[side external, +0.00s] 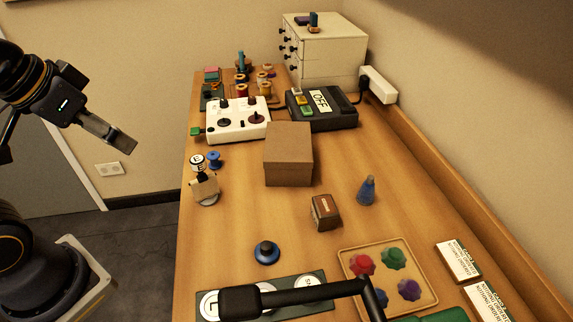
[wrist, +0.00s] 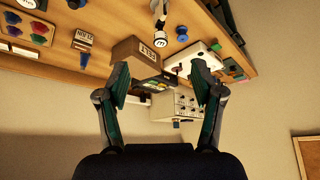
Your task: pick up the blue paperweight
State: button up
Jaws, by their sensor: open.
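A round blue piece with a dark knob (side external: 267,252) stands on the table, behind the black-and-white label board; it looks like a paperweight. Part of it also shows at the top edge of the wrist view (wrist: 76,3). A blue faceted piece (side external: 409,290) sits in a tan tray (side external: 350,262) with red, green and purple ones; I cannot tell for certain which blue piece is the paperweight. My gripper (side external: 122,145) is open and empty, high to the left of the table and well apart from these pieces. Both fingers show in the wrist view (wrist: 160,92).
A brown box (side external: 289,155), a small brown block (side external: 325,212) and a blue-grey cone (side external: 366,190) stand mid-table. A white control box (side external: 240,120), dark switch box (side external: 322,112) and drawer cabinet (side external: 325,60) are at the back. A black bar (side external: 300,295) crosses the front.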

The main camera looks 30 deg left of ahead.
jog(key=shift+o, duration=0.9)
jog(key=m+g, duration=0.2)
jog(key=g, duration=0.4)
send_over(266, 245)
notch_tip(266, 245, down, 19)
jog(key=shift+s+d+f, duration=0.1)
jog(key=shift+f, duration=3.2)
